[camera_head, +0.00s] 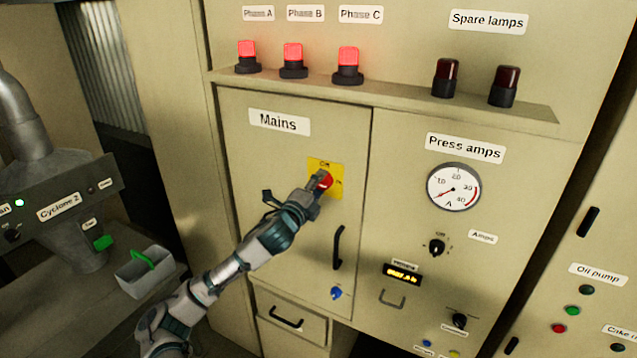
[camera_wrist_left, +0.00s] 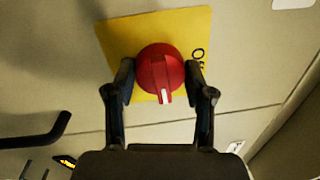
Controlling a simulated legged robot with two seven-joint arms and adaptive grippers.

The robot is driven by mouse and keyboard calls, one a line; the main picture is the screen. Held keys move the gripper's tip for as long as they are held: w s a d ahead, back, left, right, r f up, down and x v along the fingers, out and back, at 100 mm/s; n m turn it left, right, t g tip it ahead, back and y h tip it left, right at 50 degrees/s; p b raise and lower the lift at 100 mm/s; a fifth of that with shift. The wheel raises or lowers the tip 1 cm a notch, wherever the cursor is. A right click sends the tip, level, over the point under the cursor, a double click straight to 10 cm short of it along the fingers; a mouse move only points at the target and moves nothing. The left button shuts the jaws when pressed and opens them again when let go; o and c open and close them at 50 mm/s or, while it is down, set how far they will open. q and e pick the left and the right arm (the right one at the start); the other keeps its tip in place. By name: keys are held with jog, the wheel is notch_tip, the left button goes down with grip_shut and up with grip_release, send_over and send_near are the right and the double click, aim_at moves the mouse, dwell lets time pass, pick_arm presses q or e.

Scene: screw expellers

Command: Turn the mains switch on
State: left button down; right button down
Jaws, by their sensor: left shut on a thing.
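The mains switch (camera_head: 325,181) is a red rotary knob on a yellow plate (camera_head: 338,168), on the cabinet door under the "Mains" label (camera_head: 279,122). In the left wrist view the red knob (camera_wrist_left: 160,70) sits between my left gripper's two fingers (camera_wrist_left: 160,85), which touch its sides. A white mark on the knob's ridge points toward the bottom of that view. My left gripper (camera_head: 316,188) is shut on the knob and covers part of it in the head view. The plate's lettering is partly hidden. My right gripper is not in view.
Three red phase lamps (camera_head: 293,61) glow on the ledge above; two spare lamps (camera_head: 446,78) are dark. A black door handle (camera_head: 338,248) is below the switch. The press amps gauge (camera_head: 454,187) is to the right. A grey caddy (camera_head: 147,272) stands at the left.

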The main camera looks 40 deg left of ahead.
pick_arm(q)
jog(key=shift+f+m, duration=0.3)
jog(key=shift+f, duration=0.05)
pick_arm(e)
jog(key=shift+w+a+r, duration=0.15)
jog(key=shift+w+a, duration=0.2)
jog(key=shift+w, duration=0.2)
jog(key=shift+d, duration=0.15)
pick_arm(q)
jog(key=shift+c, duration=2.1)
grip_release()
jog(key=shift+w, duration=0.15)
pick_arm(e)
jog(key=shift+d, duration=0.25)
pick_arm(q)
jog(key=shift+r, duration=0.1)
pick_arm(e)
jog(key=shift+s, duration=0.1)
